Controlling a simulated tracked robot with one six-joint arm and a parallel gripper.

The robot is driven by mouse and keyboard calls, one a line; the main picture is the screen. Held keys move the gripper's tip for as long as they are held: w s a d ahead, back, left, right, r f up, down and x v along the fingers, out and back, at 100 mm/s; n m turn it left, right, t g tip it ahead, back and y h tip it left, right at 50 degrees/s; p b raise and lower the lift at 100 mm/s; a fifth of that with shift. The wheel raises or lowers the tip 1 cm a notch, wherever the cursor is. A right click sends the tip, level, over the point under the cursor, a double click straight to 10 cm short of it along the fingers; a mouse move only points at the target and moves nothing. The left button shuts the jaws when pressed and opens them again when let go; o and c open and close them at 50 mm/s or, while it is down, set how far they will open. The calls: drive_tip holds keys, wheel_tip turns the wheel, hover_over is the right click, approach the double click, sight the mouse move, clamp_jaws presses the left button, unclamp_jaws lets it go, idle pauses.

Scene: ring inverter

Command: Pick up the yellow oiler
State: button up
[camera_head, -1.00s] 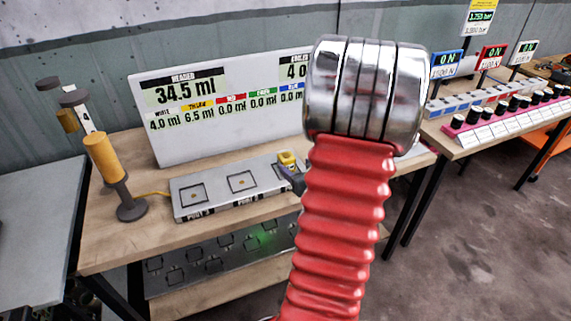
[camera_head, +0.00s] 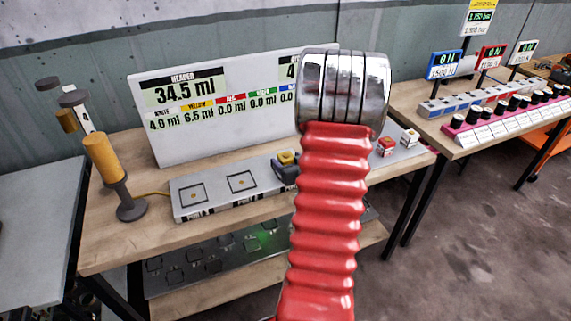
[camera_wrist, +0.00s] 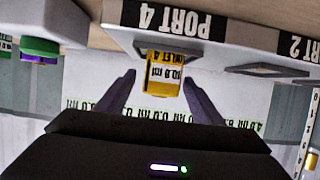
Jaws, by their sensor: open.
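The yellow oiler (camera_wrist: 164,76) sits at the edge of the port marked PORT 4 in the wrist view, which shows the scene upside down. It has a yellow body with a dark-printed label. In the head view its yellow top (camera_head: 288,157) shows on the grey port panel, partly hidden by my gripper and arm. My gripper (camera_wrist: 159,79) is open, with one dark finger on each side of the oiler and visible gaps to both. In the head view, part of my gripper (camera_head: 284,172) shows beside the oiler.
The grey port panel (camera_head: 215,204) lies on the wooden bench, with a white display board (camera_head: 215,140) behind it. A red oiler (camera_head: 387,147) and a white oiler (camera_head: 410,138) stand further right. A green-topped purple item (camera_wrist: 40,49) is beside my gripper in the wrist view.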

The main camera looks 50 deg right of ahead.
sight(282, 156)
drive_tip(key=shift+x, duration=2.6)
drive_tip(key=shift+a, duration=0.1)
drive_tip(key=shift+c, duration=0.6)
drive_tip(key=c, duration=1.1)
